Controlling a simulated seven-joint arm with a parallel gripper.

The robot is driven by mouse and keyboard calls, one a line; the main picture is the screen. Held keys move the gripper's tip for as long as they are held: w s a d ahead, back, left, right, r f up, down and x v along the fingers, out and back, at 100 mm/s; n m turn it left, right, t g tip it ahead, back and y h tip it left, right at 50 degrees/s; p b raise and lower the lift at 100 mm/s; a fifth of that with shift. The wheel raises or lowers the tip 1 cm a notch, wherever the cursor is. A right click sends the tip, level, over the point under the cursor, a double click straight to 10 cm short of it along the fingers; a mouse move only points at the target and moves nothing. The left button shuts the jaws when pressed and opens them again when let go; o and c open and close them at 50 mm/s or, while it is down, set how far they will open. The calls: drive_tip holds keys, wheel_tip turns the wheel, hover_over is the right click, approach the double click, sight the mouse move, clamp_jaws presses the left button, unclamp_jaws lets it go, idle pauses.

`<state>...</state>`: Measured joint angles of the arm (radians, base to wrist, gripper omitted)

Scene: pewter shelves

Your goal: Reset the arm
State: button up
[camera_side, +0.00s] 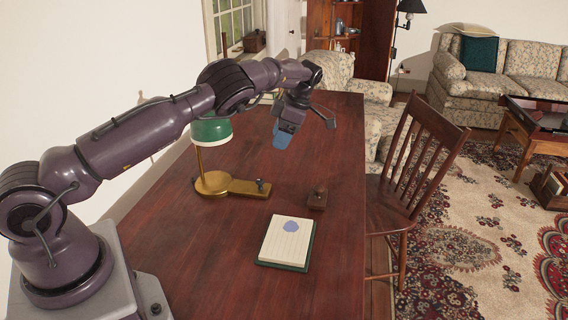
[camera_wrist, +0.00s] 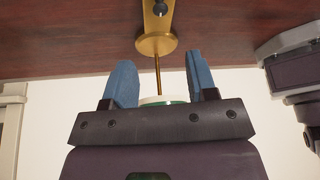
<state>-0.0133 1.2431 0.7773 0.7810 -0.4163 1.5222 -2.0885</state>
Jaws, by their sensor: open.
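My arm stretches from the lower left over the wooden desk in the side view. My gripper (camera_side: 281,140) hangs above the far part of the desk, behind and to the right of the green-shaded lamp. In the wrist view my gripper (camera_wrist: 163,84) shows two blue fingers spread apart, with nothing held between them. The brass lamp base (camera_wrist: 157,44) and stem show beyond the fingers in that view. The lower part of the lamp shade there is hidden behind the gripper body.
A wooden chair (camera_side: 405,155) stands at the desk's right edge. The desk's front left is clear.

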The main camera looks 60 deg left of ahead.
drive_tip(key=s+d+r+m+t, duration=0.3)
drive_tip(key=s+d+r+m, duration=0.3)
drive_tip(key=s+m, duration=0.4)
drive_tip(key=s+d+r+m+t+h, duration=0.1)
drive_tip(key=s+d+r+m+t, duration=0.2)
drive_tip(key=s+d+r+m, duration=0.4)
drive_tip(key=s+d+r+m+t+h, duration=0.1)
drive_tip(key=s+d+r+m+t, duration=0.2)
drive_tip(key=s+m, duration=0.9)
drive_tip(key=s+d+r, duration=0.1)
drive_tip(key=d+r, duration=0.2)
drive_tip(key=shift+d+r+m, duration=0.15)
drive_tip(key=shift+r+m, duration=0.1)
drive_tip(key=shift+m, duration=0.05)
